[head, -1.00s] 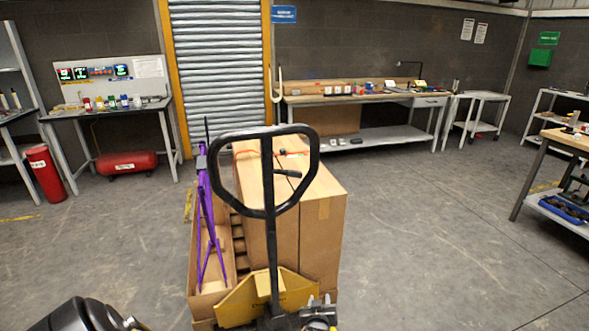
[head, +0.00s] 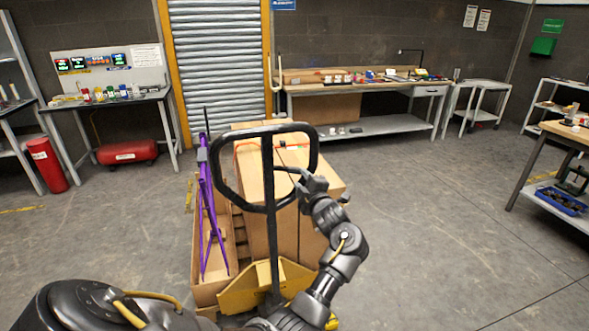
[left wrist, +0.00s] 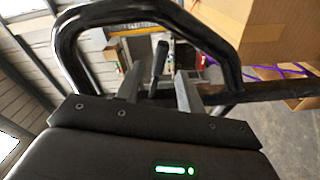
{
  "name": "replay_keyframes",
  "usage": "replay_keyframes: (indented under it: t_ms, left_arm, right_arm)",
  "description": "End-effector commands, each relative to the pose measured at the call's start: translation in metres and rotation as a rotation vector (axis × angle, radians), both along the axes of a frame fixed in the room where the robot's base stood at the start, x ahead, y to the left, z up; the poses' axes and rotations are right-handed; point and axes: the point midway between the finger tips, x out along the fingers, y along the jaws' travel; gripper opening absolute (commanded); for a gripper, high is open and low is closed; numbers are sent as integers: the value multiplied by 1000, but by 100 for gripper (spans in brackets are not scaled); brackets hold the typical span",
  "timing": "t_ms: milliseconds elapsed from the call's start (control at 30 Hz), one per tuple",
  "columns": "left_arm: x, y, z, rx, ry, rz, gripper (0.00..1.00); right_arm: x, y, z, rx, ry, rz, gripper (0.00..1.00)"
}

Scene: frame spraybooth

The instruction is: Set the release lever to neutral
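The pallet truck's black loop handle (head: 222,180) stands upright in the middle of the head view. The small dark release lever (head: 285,169) sticks out to the right inside the loop; its outer end is partly hidden by my gripper. In the left wrist view the lever (left wrist: 159,58) lies between my two fingers, with a gap on each side. My left gripper (head: 303,181) is open at the right side of the loop, around the lever's end. It also shows in the left wrist view (left wrist: 158,88). My right gripper is not in view.
Tall cardboard boxes (head: 312,222) and a purple frame (head: 206,215) stand on the load behind the handle. A yellow truck body (head: 240,293) is below. Workbenches line the back wall, including a long one (head: 365,87). The floor to the right is clear.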

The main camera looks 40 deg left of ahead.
Motion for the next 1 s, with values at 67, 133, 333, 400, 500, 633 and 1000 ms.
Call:
replay_keyframes:
  t_ms: [67,133,333,400,500,633,1000]
  left_arm:
    - [8,15,4,3,3,2,38]
    - [14,26,3,4,4,2,38]
    - [29,50,2,2,3,1,38]
    - [32,55,1,2,2,0,38]
    - [34,59,1,1,1,-1,38]
    - [35,60,0,-1,0,-2,38]
    - [35,60,0,0,1,-2,11]
  right_arm:
    - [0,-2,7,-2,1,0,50]
    - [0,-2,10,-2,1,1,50]
    - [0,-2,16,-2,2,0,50]
    - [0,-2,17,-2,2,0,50]
    - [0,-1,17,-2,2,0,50]
    - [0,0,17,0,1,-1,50]
    - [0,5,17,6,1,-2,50]
